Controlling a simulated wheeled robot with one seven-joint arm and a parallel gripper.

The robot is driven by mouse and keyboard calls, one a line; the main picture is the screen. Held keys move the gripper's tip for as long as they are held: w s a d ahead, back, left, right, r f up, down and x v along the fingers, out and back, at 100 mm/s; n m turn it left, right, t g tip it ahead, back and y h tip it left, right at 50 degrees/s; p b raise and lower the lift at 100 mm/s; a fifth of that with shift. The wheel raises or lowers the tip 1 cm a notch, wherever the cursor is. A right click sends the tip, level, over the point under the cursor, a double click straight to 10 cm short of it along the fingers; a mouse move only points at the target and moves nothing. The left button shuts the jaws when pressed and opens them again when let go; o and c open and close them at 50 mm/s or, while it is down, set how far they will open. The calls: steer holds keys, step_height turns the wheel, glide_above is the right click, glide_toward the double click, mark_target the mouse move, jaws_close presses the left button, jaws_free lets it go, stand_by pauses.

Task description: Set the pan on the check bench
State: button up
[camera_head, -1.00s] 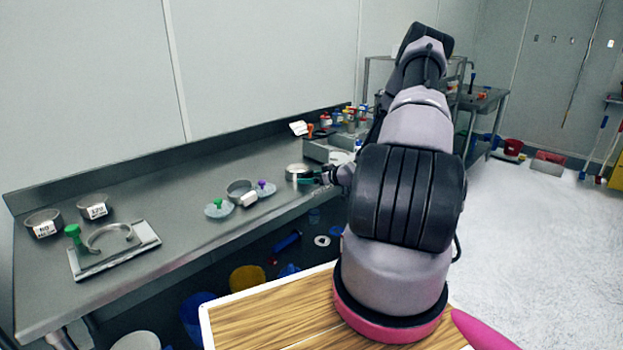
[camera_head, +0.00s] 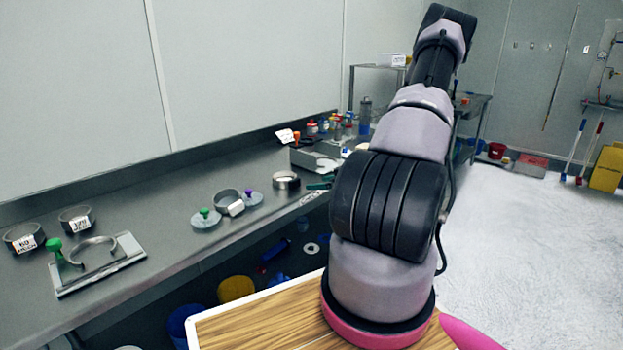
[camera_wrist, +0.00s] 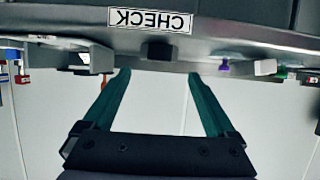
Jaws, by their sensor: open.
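A shallow round steel pan (camera_head: 286,180) sits upright on the steel bench (camera_head: 165,215), left of my gripper in the head view. My gripper's green fingertips (camera_head: 320,186) show just right of the pan with a small gap; my arm hides most of the gripper there. In the wrist view my gripper (camera_wrist: 160,74) is open, its two green fingers wide apart with nothing held between them. That view is upside down. A white CHECK label (camera_wrist: 150,19) shows on the bench front beyond the fingers. A dark block (camera_wrist: 160,50) lies between them; I cannot tell what it is.
Left of the pan are a steel ring (camera_head: 228,197), a green-knobbed disc (camera_head: 205,218) and a purple-knobbed disc (camera_head: 252,198). Labelled sieves (camera_head: 24,238) and a plate (camera_head: 100,270) stand farther left. A grey tray (camera_head: 313,158) and small bottles are behind. Open floor (camera_head: 530,240) lies right.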

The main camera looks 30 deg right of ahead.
steer(key=s+a+r+m+g+h, duration=0.2)
steer(key=r+h, duration=0.2)
steer(key=r, duration=0.9)
steer(key=s+a+r+m+g+h, duration=0.2)
steer(key=r+g+h, duration=0.1)
steer(key=r, duration=0.9)
steer(key=s+a+r+m+y, duration=0.2)
steer(key=s+a+r, duration=0.4)
steer(key=s+a, duration=0.3)
steer(key=s+a+r+m+y, duration=0.2)
steer(key=s+a+r, duration=0.4)
steer(key=s+a, duration=0.3)
steer(key=s, duration=0.3)
steer(key=shift+s+a+r+g+y, duration=0.2)
steer(key=shift+s+r+g+y, duration=0.1)
steer(key=shift+s+r+g, duration=0.1)
